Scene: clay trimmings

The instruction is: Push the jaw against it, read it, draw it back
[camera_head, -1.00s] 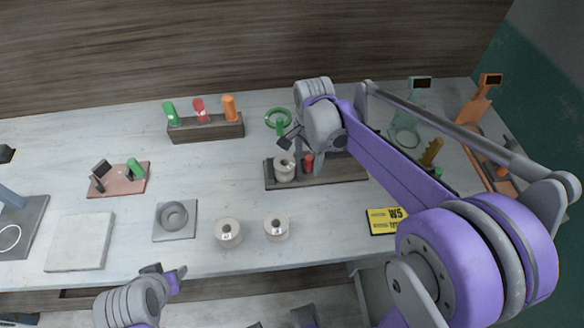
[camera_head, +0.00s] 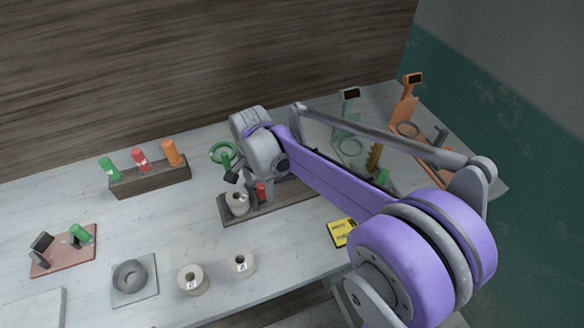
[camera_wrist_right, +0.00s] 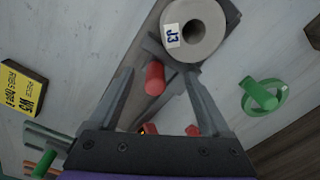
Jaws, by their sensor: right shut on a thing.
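A long dark gauge base (camera_head: 285,212) lies on the bench, with a pale clay ring (camera_head: 238,203) at its left end. The ring carries a "J3" label in the right wrist view (camera_wrist_right: 203,32). A red handle (camera_head: 261,192) stands beside the ring; it shows between my fingers in the wrist view (camera_wrist_right: 155,78). My right gripper (camera_wrist_right: 160,82) is shut on the red handle, close to the ring. Whether the jaw touches the ring is hard to tell. My left gripper is out of view.
Two more pale rings (camera_head: 193,280) (camera_head: 241,262) stand at the front. A yellow card (camera_head: 342,233) lies right of them. A green ring tool (camera_head: 222,153) and a rack (camera_head: 150,179) of coloured handles stand behind. Teal (camera_head: 347,125) and orange (camera_head: 406,105) display stands are at the right.

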